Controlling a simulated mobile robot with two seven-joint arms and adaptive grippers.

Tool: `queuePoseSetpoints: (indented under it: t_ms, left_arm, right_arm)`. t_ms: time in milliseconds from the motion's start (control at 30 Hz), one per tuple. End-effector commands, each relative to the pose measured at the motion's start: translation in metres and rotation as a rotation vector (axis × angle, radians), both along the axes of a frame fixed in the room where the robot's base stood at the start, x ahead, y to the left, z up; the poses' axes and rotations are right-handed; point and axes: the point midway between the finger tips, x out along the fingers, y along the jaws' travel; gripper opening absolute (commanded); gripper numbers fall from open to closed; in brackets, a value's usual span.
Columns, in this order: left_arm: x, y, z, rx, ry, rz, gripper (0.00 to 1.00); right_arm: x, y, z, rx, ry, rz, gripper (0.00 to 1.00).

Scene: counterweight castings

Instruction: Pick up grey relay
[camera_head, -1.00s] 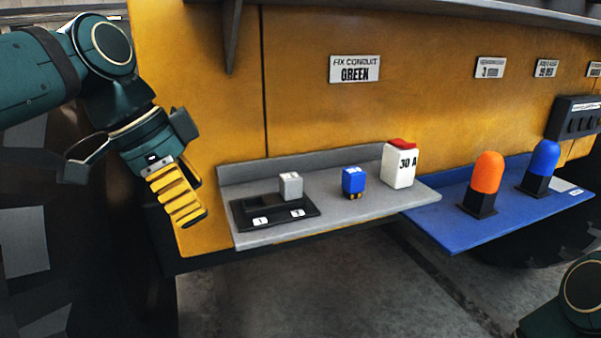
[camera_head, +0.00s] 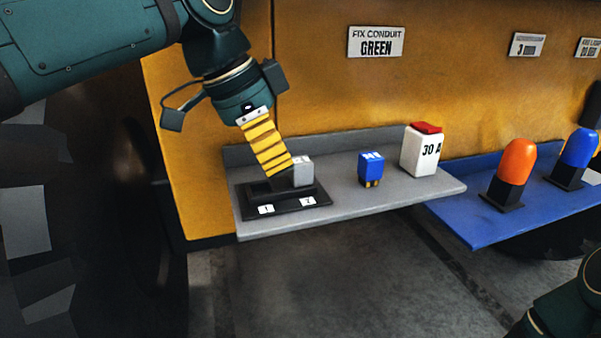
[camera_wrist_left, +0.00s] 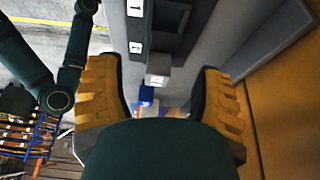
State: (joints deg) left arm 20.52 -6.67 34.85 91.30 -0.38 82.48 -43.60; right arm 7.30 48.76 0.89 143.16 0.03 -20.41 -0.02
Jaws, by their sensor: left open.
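The grey relay (camera_head: 303,171) is a small light-grey block standing in the right part of a black two-slot socket base (camera_head: 286,204), above the label that looks like 2. My left gripper (camera_head: 281,172) points down just to the left of the relay in the head view, with a yellow ribbed finger partly in front of it. In the left wrist view, the relay (camera_wrist_left: 157,76) lies between the two spread fingers of the left gripper (camera_wrist_left: 160,100), near the middle. The gripper is open and empty; I cannot tell whether a finger touches the relay.
A blue relay (camera_head: 371,168) and a white 30 A box with a red top (camera_head: 420,150) stand to the right on the grey shelf (camera_head: 400,200). A blue shelf (camera_head: 470,222) holds orange and blue lamps. A yellow wall (camera_head: 320,90) rises close behind.

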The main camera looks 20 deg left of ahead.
Motion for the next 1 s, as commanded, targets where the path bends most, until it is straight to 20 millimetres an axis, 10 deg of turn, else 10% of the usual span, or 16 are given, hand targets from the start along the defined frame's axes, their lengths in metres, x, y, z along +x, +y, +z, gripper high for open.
queuePoseSetpoints:
  t_ms: [733,900,1000]
  left_arm:
    - [0.024,-0.036,-0.028,-0.001,-0.001,0.000,0.65]
    - [0.024,-0.036,-0.028,-0.001,-0.001,0.000,0.05]
    - [0.024,-0.036,-0.028,-0.001,0.000,0.000,0.00]
  right_arm:
    - [0.003,0.000,-0.012,-0.001,-0.006,-0.001,0.47]
    - [0.003,0.000,-0.012,-0.001,-0.006,-0.001,0.47]
    - [0.003,0.000,-0.012,-0.001,-0.006,-0.001,0.47]
